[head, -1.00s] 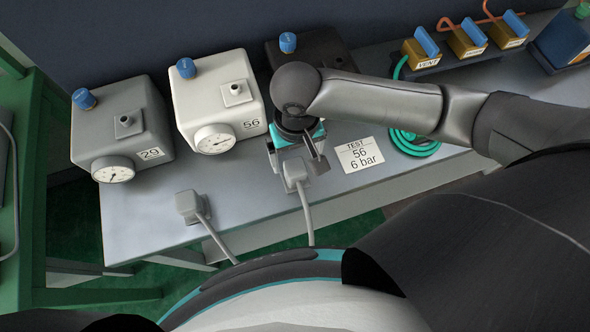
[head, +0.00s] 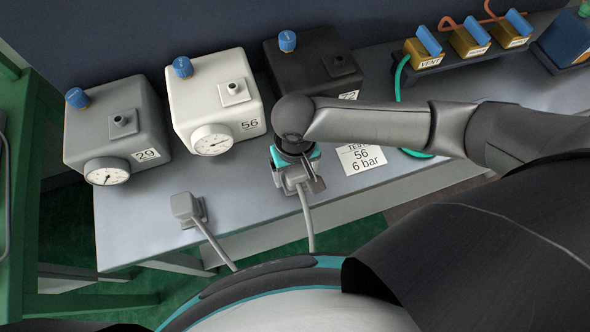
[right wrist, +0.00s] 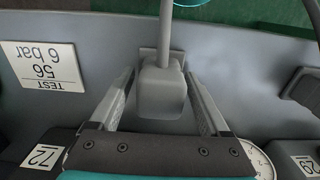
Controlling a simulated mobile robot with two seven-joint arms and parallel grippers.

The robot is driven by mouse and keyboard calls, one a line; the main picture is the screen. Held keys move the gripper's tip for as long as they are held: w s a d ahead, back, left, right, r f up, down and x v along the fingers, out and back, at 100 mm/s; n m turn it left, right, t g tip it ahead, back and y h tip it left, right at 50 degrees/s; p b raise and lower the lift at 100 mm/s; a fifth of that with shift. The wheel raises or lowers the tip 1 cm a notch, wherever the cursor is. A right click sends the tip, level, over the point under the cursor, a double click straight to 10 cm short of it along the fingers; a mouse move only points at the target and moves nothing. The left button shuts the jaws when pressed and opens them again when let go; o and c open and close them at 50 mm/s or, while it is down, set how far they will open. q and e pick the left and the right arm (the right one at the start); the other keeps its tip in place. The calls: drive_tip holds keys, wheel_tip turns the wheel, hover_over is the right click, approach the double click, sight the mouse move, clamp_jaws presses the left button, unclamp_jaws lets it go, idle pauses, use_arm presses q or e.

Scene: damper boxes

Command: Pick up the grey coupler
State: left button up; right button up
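The grey coupler (right wrist: 160,92) is a blocky piece with a grey hose, at the front edge of the bench. In the right wrist view it stands between the two fingers of my right gripper (right wrist: 161,80), which are open with a gap on each side. In the head view this coupler (head: 293,186) is partly hidden under the right gripper (head: 300,168). A second grey coupler with a hose (head: 186,207) sits further left on the bench; it also shows at the right edge of the right wrist view (right wrist: 301,88). My left gripper is not in view.
Grey box 29 (head: 118,108), white box 56 (head: 203,88) and black box 72 (head: 322,58) stand behind, with blue knobs. A test card (head: 362,168) reads 56, 6 bar. A valve rack (head: 450,60) is at back right. The bench between the couplers is clear.

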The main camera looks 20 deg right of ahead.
clamp_jaws()
idle(0.4)
drive_tip(key=shift+r, duration=0.15)
wheel_tip(320, 180, up, 20)
drive_tip(key=p, duration=0.5)
drive_tip(key=shift+p, duration=0.35)
